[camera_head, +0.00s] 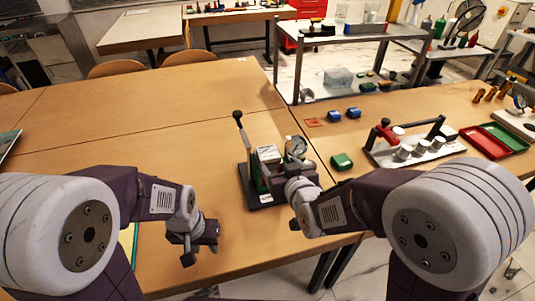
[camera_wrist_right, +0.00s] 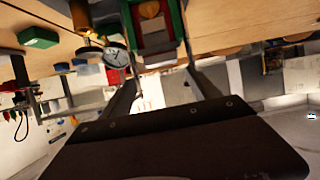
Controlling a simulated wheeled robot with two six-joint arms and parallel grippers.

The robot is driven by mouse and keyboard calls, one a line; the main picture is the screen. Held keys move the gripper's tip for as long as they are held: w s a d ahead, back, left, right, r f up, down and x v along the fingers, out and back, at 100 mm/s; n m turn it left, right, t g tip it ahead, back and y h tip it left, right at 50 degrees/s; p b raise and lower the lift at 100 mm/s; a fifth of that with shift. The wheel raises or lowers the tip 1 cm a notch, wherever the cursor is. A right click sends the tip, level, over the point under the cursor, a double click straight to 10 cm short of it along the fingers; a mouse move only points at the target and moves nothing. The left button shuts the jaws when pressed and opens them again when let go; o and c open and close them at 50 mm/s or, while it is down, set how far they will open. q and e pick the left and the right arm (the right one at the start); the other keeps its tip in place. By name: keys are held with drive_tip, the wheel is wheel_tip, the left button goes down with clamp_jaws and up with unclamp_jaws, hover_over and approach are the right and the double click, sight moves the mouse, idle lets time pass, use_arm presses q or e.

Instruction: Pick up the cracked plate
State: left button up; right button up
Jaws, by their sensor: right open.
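A test rig (camera_head: 262,198) with a black base, lever and round dial gauge (camera_head: 297,146) stands near the table's front edge. A small pale square piece (camera_head: 267,152) sits on it. It may be the cracked plate, but I cannot make out a crack. My right gripper (camera_head: 300,192) is at the rig's front right side, with its fingers partly hidden. In the right wrist view its fingers (camera_wrist_right: 162,78) are apart, with the rig and gauge (camera_wrist_right: 116,55) beyond them. My left gripper (camera_head: 198,245) hangs over the table's front edge, left of the rig; its opening is unclear.
A green block (camera_head: 342,161) lies right of the rig. Two blue blocks lie behind.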

sight(269, 153)
use_arm(q)
drive_tip(key=shift+a+r+p, duration=0.1)
drive_tip(key=shift+r+p, duration=0.3)
drive_tip(key=shift+r, duration=0.55)
use_arm(e)
drive_tip(key=x, duration=0.8)
drive_tip(key=shift+w+a+f, duration=0.15)
drive_tip(key=shift+a+f, duration=0.05)
drive_tip(key=shift+a, duration=0.1)
drive_tip(key=shift+r, duration=0.1)
drive_tip(key=shift+c, duration=1.2)
drive_tip(key=c, duration=1.1)
drive_tip(key=shift+o, duration=0.2)
